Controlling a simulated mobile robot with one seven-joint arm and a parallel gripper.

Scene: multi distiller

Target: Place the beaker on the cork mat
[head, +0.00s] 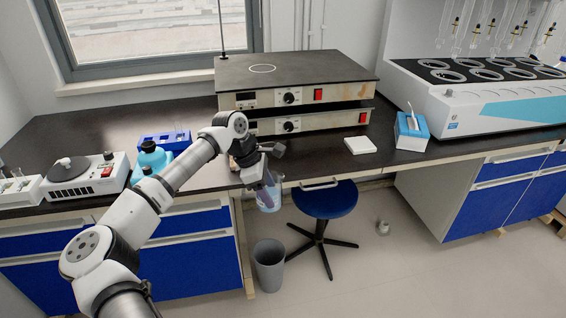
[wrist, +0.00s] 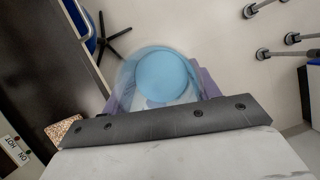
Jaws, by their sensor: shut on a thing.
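The beaker (head: 268,203) is clear glass with light blue liquid in it. My gripper (head: 267,186) is shut on it and holds it in front of the bench's front edge, over the floor side. In the wrist view the beaker (wrist: 162,76) is seen from above between the purple fingers (wrist: 163,92). The cork mat (wrist: 65,130) shows as a brown speckled corner at the lower left of the wrist view, on the dark bench top and apart from the beaker. In the head view my wrist hides most of the mat.
Stacked hotplates (head: 295,85) stand at the back of the bench (head: 70,134). A blue bottle (head: 150,160) and a stirrer (head: 78,178) are on the left. A white pad (head: 360,145) lies right of my gripper. A blue stool (head: 325,199) and a grey bin (head: 269,268) stand below.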

